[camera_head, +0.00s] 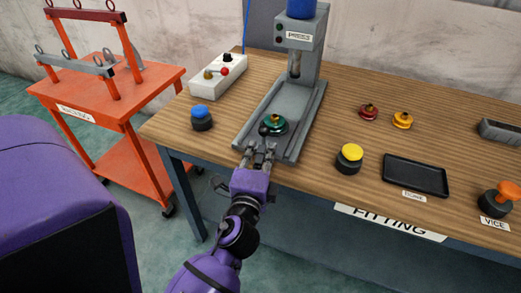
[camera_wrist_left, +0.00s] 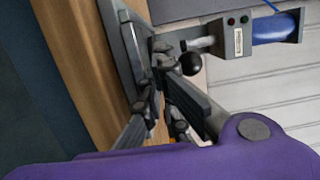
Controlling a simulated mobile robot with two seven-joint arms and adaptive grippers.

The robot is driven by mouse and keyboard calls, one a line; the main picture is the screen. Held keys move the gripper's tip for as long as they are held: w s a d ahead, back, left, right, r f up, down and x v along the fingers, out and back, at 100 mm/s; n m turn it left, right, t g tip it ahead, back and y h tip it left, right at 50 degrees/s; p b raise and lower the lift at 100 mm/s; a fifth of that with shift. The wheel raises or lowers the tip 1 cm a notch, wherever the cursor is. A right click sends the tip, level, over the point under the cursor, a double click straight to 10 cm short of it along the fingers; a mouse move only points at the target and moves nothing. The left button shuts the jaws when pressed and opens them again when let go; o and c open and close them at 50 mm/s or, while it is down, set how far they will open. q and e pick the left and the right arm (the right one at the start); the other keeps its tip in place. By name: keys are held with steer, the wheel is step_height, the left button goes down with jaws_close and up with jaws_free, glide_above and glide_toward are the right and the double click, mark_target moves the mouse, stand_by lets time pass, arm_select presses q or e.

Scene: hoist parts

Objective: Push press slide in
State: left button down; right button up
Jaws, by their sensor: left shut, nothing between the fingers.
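The grey press (camera_head: 301,45), labelled PRESS, stands near the back of the wooden bench. It also shows tilted in the left wrist view (camera_wrist_left: 236,38). Its grey base (camera_head: 304,122) runs toward the front edge. A green disc with a brass top (camera_head: 274,123) sits on the slide near the front end, ahead of the press ram. A black ball knob (camera_head: 263,130) is at its front, and shows in the left wrist view (camera_wrist_left: 190,64). My left gripper (camera_head: 257,149) is shut and empty just in front of the knob; whether they touch is unclear. My right gripper is out of view.
A blue button (camera_head: 202,117) and a white control box (camera_head: 219,76) are left of the press. A yellow button (camera_head: 349,158), black tray (camera_head: 415,176), red part (camera_head: 368,111) and orange-yellow part (camera_head: 402,120) are right. An orange cart (camera_head: 113,90) stands left of the bench.

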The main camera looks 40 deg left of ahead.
mark_target(267, 144)
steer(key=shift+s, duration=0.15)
arm_select(q)
steer(key=shift+w, duration=0.3)
steer(key=x, duration=0.4)
steer(key=shift+w+d+r+p, duration=0.1)
steer(key=shift+w+d+p, duration=0.1)
steer(key=shift+d+p, duration=0.15)
steer(key=shift+w+a, duration=0.1)
steer(key=shift+w, duration=0.1)
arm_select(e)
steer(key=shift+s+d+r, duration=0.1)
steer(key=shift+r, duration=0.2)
arm_select(q)
steer(key=shift+s, duration=0.1)
